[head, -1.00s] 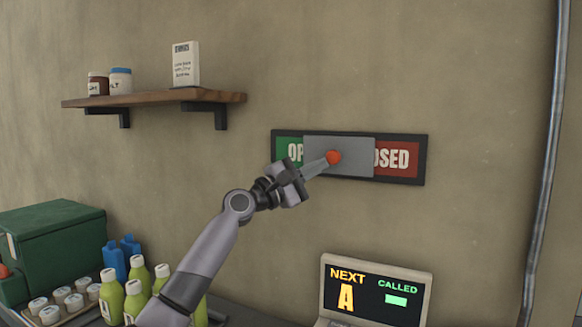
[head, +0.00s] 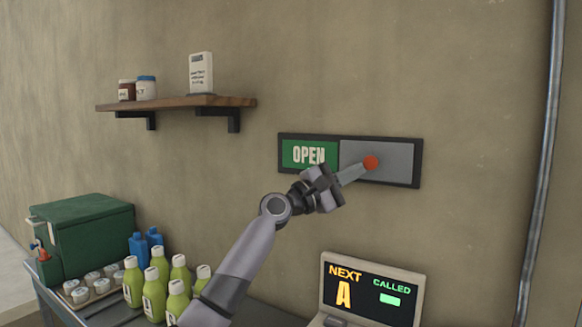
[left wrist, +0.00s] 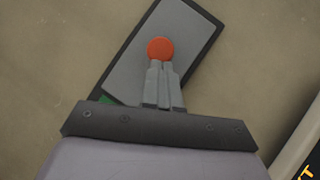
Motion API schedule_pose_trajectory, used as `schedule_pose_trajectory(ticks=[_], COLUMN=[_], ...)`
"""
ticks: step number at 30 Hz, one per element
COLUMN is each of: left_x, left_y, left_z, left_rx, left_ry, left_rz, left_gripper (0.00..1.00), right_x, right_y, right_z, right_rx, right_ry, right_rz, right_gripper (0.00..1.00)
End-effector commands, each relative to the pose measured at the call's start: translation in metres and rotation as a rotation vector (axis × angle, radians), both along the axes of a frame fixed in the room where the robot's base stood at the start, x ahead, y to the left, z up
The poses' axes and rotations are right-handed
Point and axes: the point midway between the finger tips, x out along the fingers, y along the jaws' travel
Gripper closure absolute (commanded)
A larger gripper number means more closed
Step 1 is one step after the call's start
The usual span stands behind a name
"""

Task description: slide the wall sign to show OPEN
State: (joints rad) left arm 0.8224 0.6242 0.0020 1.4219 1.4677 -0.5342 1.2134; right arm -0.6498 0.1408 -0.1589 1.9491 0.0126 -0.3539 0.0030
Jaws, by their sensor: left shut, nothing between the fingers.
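The wall sign (head: 308,155) has a dark frame, and its green OPEN half shows in full on the left. The grey sliding panel (head: 398,160) covers the right half, so the red half is hidden. An orange-red knob (head: 371,162) sits on the panel. My left gripper (head: 357,172) is shut and empty, with its fingertips at the knob's left side. In the left wrist view the closed fingers (left wrist: 163,75) point at the knob (left wrist: 160,49), their tips against or just below its edge. My right gripper is not in view.
A wooden shelf (head: 180,103) with jars and a white card is on the wall at the upper left. Below are a green box (head: 85,235), several green bottles (head: 155,285) and a queue display (head: 372,290). The wall around the sign is clear.

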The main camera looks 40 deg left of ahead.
Motion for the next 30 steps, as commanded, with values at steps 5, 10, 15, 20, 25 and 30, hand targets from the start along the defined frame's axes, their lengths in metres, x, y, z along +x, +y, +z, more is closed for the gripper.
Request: schedule_pose_trajectory(ticks=[5, 10, 15, 20, 25, 30], left_x=[0.0, 0.0001, 0.0002, 0.0002, 0.0006, 0.0019], left_y=[-0.0001, -0.0005, -0.0009, -0.0012, -0.0019, -0.0037], left_z=[-0.0002, -0.0004, -0.0004, -0.0005, -0.0017, -0.0053], left_rx=[0.0, 0.001, 0.001, 0.0, 0.0, 0.0], left_ry=[0.0, 0.0, 0.001, 0.001, 0.001, 0.002], left_rz=[0.0, -0.001, -0.002, -0.003, -0.003, -0.002], left_gripper=[1.0, 1.0, 1.0, 1.0, 1.0, 1.0], right_x=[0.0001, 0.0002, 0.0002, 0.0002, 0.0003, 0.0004], right_y=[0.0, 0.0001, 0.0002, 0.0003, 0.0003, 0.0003], right_z=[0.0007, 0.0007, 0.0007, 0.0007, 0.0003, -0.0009], right_rx=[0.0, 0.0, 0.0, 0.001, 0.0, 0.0], right_ry=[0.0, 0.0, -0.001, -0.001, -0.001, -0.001], right_rz=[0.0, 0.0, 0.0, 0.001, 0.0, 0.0], right_gripper=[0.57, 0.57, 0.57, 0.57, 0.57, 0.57])
